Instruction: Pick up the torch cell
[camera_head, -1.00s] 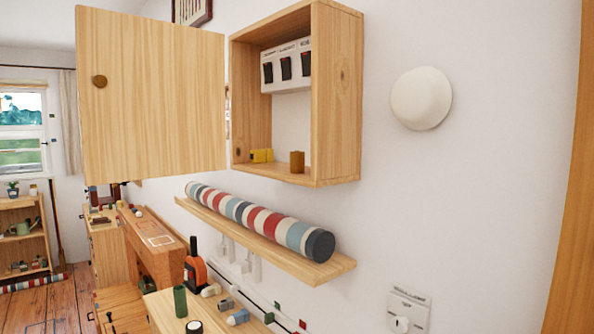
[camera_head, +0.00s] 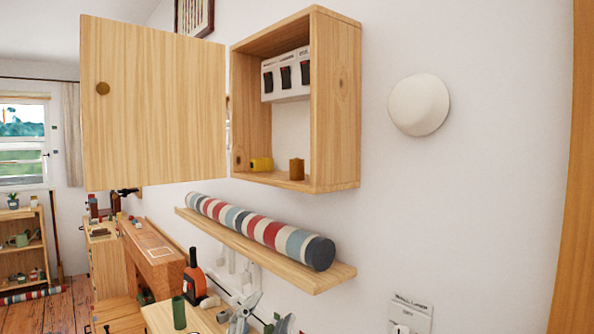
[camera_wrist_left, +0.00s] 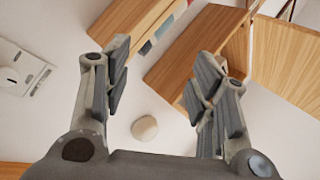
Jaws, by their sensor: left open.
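I cannot tell for certain which thing is the torch cell. Two small cylinders are in the open wall cabinet (camera_head: 337,110): a yellow one (camera_head: 261,164) lying on its side and a brown one (camera_head: 297,169) standing upright near the front edge. A dark green cylinder (camera_head: 179,312) stands on the wooden table below. My left gripper (camera_head: 268,308) is low in the head view, below the wall shelf and well below the cabinet. In the left wrist view its fingers are apart with nothing between them. My right gripper is not in view.
The cabinet door (camera_head: 153,105) stands open to the left. A white box with dark switches (camera_head: 286,75) is inside. A wall shelf (camera_head: 300,275) holds a striped roll (camera_head: 262,231). A white dome (camera_head: 418,105) and switch plate (camera_head: 410,312) are on the wall. An orange bottle (camera_head: 194,277) stands below.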

